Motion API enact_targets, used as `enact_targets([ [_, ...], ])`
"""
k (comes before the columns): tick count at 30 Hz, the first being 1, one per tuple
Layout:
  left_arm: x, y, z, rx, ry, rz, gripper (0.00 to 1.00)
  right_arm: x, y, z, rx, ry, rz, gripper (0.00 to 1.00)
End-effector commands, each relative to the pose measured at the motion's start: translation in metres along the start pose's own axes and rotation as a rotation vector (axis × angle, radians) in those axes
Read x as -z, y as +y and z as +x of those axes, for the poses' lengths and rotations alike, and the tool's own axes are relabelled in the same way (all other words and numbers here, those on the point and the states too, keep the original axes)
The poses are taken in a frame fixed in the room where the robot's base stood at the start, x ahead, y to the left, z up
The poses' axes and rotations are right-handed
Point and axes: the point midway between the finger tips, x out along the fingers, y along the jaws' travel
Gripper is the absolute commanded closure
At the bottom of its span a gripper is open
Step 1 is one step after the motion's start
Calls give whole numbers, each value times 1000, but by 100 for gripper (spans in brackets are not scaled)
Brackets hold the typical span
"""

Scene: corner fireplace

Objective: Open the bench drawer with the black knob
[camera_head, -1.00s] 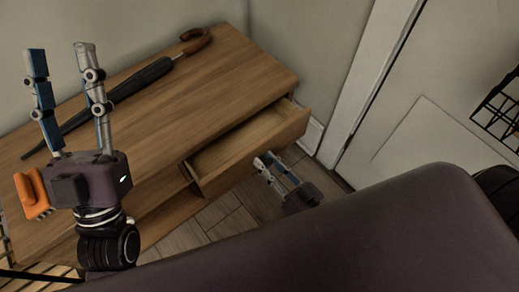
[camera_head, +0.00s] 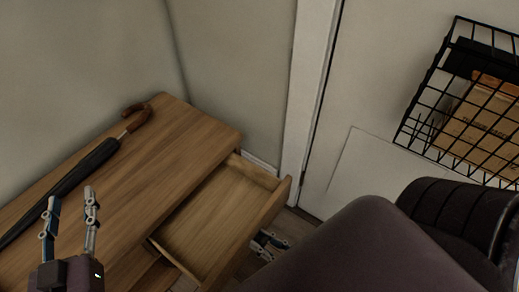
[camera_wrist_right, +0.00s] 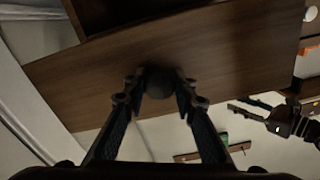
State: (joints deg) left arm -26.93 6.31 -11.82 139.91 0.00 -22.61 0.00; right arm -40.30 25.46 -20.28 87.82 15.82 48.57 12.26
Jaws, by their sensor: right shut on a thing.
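The wooden bench (camera_head: 190,125) stands against the wall, and its drawer (camera_head: 215,215) is pulled well out and looks empty. In the right wrist view the black knob (camera_wrist_right: 159,82) sits on the drawer front (camera_wrist_right: 230,50). My right gripper (camera_wrist_right: 158,88) is shut on the knob, one finger on each side. In the head view my right gripper (camera_head: 268,245) shows at the outside of the drawer front, partly hidden by my own arm. My left gripper (camera_head: 71,205) is open and empty over the bench's left part; it also appears in the right wrist view (camera_wrist_right: 258,108).
A black umbrella (camera_head: 75,178) with a brown curved handle lies on the bench top. A black wire basket (camera_head: 430,110) holding a cardboard box (camera_head: 480,120) is at the upper right. A white door frame (camera_head: 308,90) stands behind the drawer.

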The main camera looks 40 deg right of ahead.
Motion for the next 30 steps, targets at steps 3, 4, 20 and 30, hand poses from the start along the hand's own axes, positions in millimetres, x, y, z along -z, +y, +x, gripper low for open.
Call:
enact_targets([
  [3,0,0,0,0,-1,0,60,0,0,0,0,0,0,100],
  [4,0,0,0,0,-1,0,60,0,0,0,0,0,0,100],
  [20,0,0,0,0,1,0,60,0,0,0,0,0,0,56],
  [30,0,0,0,0,0,0,60,-2,0,-39,-2,-6,1,56],
])
